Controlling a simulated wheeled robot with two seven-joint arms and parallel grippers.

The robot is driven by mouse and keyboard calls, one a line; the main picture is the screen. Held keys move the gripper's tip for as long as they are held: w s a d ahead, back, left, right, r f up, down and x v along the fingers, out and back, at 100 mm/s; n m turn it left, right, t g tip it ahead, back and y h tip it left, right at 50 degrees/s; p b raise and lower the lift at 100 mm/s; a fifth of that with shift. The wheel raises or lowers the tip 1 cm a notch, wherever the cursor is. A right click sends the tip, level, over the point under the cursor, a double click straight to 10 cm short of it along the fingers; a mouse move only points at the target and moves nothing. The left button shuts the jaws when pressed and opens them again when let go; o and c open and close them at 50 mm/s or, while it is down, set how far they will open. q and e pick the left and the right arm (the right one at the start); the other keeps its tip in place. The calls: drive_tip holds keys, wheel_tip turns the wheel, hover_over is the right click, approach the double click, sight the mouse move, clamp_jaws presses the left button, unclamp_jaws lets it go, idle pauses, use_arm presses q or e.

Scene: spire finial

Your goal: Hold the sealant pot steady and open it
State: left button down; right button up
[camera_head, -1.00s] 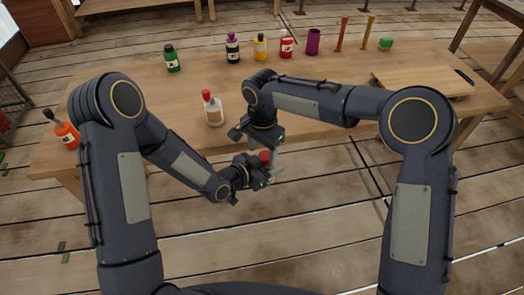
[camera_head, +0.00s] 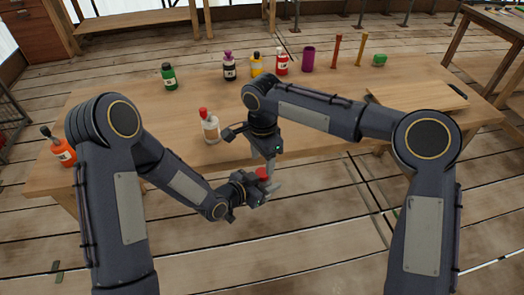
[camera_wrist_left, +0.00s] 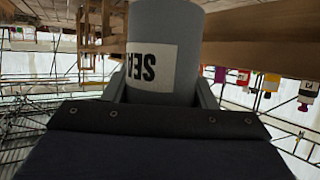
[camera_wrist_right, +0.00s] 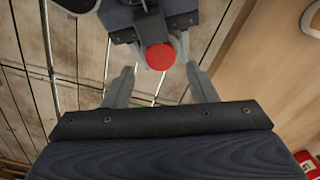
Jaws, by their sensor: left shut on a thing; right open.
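The sealant pot is a grey cylinder (camera_wrist_left: 180,25) with a white label reading "SEA", upside down in the left wrist view. My left gripper (camera_head: 266,188) is shut around its body, holding it in the air off the table's front edge. Its red lid (camera_head: 262,173) is on top and shows in the right wrist view (camera_wrist_right: 160,56). My right gripper (camera_head: 270,165) is open above the pot, fingers pointing down. In the right wrist view its fingertips (camera_wrist_right: 158,76) lie either side of the lid, apart from it. The pot's body is mostly hidden in the head view.
On the wooden table (camera_head: 130,110) a clear bottle with a red cap (camera_head: 210,128) stands near the front. An orange bottle (camera_head: 63,150) is at left. Several bottles, a purple cup (camera_head: 308,58) and a green block (camera_head: 379,60) line the back. A board (camera_head: 415,92) lies at right.

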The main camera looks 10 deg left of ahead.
sight(263, 172)
drive_tip(key=shift+f, duration=2.35)
drive_tip(key=c, duration=1)
drive_tip(key=n, duration=0.3)
drive_tip(key=shift+r+n, duration=0.1)
drive_tip(key=shift+n, duration=0.2)
drive_tip(key=n, duration=0.3)
